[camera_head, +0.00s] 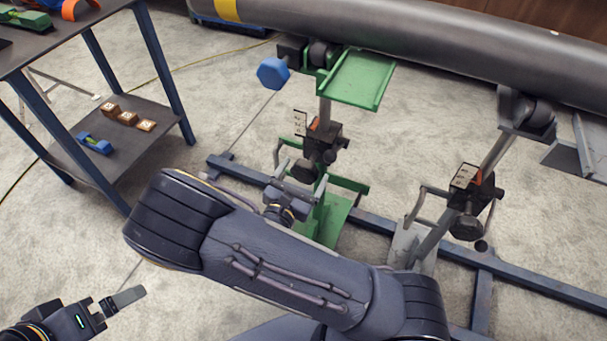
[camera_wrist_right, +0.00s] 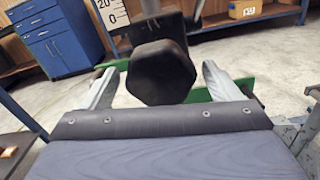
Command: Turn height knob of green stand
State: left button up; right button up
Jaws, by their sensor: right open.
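The green stand (camera_head: 357,78) holds up the grey pipe near the middle of the head view. Its dark height knob (camera_head: 304,171) sits low on its post. In the right wrist view the black faceted knob (camera_wrist_right: 160,72) is large and faces the camera. My right gripper (camera_head: 287,196) is at the knob. Its two fingers (camera_wrist_right: 160,78) are open, one on each side of the knob, with a visible gap on both sides. My right arm hides part of the stand's base. My left gripper (camera_head: 120,302) is at the lower left, away from the stand; its opening is unclear.
The large grey pipe (camera_head: 430,38) runs across the top. A grey stand (camera_head: 462,205) with a similar knob stands to the right. A blue knob (camera_head: 273,73) sticks out near the green stand's top. Blue floor rails (camera_head: 540,285) run below. A shelved cart (camera_head: 150,100) stands left.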

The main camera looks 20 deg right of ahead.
jog(key=shift+w+d, duration=0.15)
jog(key=shift+d, duration=0.05)
jog(key=c, duration=1)
